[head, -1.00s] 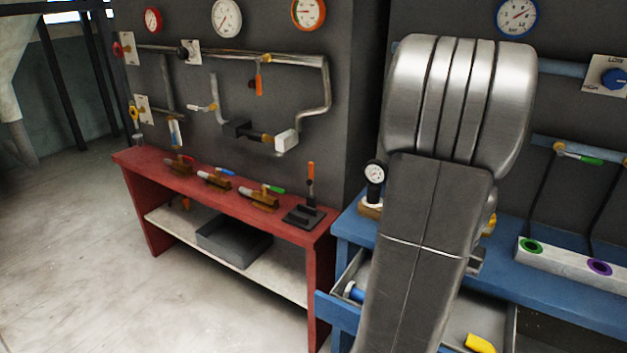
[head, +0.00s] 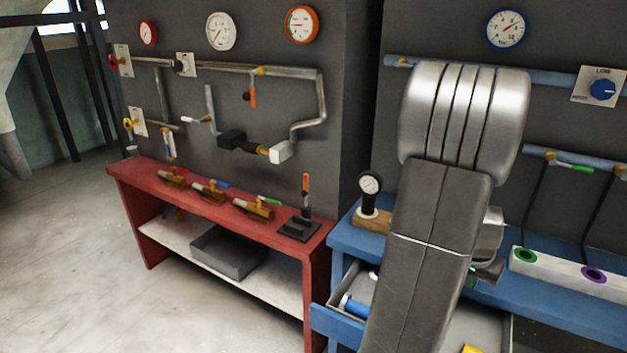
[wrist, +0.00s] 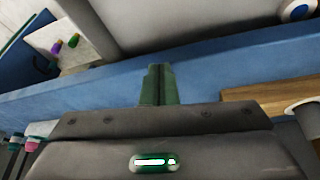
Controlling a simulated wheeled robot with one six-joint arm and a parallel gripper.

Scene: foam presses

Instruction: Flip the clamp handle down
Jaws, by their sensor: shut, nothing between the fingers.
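The clamp (head: 299,230) has a dark base at the right end of the red bench. Its orange-tipped handle (head: 306,188) stands upright. My gripper (wrist: 158,72) shows in the wrist view as two green fingers pressed together, with nothing between them, in front of the blue bench. In the head view my arm hides most of the gripper; a green part shows just right of the arm, over the blue bench. The gripper is well to the right of the clamp and apart from it.
The red bench (head: 320,240) also holds several brass valves in a row. A gauge on a wooden block (head: 372,222) stands on the blue bench (head: 345,238), between the clamp and my arm. An open drawer (head: 340,290) juts out below. The floor at left is clear.

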